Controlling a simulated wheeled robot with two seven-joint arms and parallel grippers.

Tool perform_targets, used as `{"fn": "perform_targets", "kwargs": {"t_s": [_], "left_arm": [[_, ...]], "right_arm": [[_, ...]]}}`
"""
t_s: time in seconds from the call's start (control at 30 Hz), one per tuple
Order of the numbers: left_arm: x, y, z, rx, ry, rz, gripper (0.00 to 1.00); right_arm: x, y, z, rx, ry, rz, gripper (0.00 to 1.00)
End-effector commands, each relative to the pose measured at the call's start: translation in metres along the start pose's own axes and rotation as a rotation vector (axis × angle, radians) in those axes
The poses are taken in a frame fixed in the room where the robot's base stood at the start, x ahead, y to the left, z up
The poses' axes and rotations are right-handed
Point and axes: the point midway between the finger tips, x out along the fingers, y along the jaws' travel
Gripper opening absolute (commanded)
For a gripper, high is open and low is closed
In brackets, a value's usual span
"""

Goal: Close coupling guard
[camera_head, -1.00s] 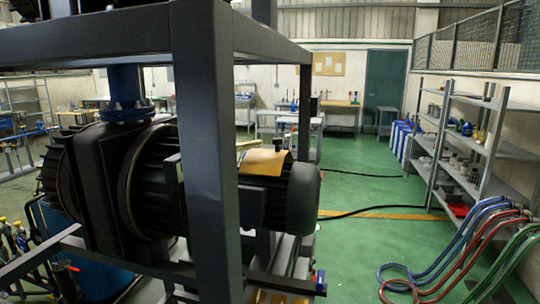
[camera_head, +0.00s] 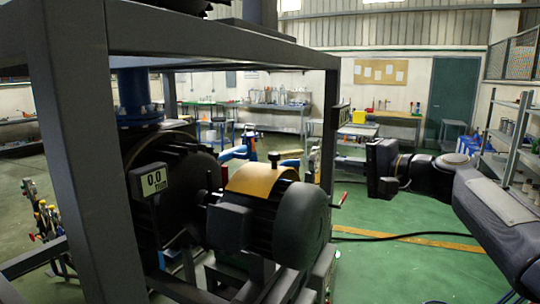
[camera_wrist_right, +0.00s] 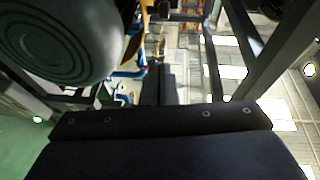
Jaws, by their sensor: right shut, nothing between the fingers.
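The coupling guard is a yellow curved cover (camera_head: 258,181) between the dark pump body (camera_head: 165,205) and the grey motor (camera_head: 300,222). A black knob (camera_head: 274,157) shows at its upper edge. I cannot tell whether the guard is fully down. My right gripper (camera_head: 342,164) comes in from the right in the head view, shut and empty, to the right of the guard and apart from it in the picture. In the right wrist view the narrow fingers (camera_wrist_right: 160,85) point away, with the round motor end (camera_wrist_right: 62,38) at upper left. My left gripper is not in view.
A dark steel frame (camera_head: 80,140) surrounds the pump, with a near post at left and a top beam above. A small display reading 0.0 (camera_head: 153,181) stands before the pump. Green floor (camera_head: 400,262) is open at right. Shelves (camera_head: 508,135) stand farther right.

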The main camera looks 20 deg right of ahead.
Motion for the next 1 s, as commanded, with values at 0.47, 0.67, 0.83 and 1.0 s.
{"fn": "perform_targets", "kwargs": {"t_s": [0.47,0.67,0.83,1.0], "left_arm": [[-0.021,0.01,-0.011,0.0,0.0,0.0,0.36],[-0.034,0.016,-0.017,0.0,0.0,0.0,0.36],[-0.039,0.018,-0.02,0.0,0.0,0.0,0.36],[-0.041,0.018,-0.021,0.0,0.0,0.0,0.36]], "right_arm": [[0.063,-0.011,-0.009,0.014,0.005,-0.022,0.0],[0.104,-0.011,-0.009,0.013,0.006,-0.021,0.0],[0.12,-0.011,0.01,0.012,0.008,-0.022,0.0],[0.128,-0.01,0.018,0.011,0.008,-0.023,0.0]]}}
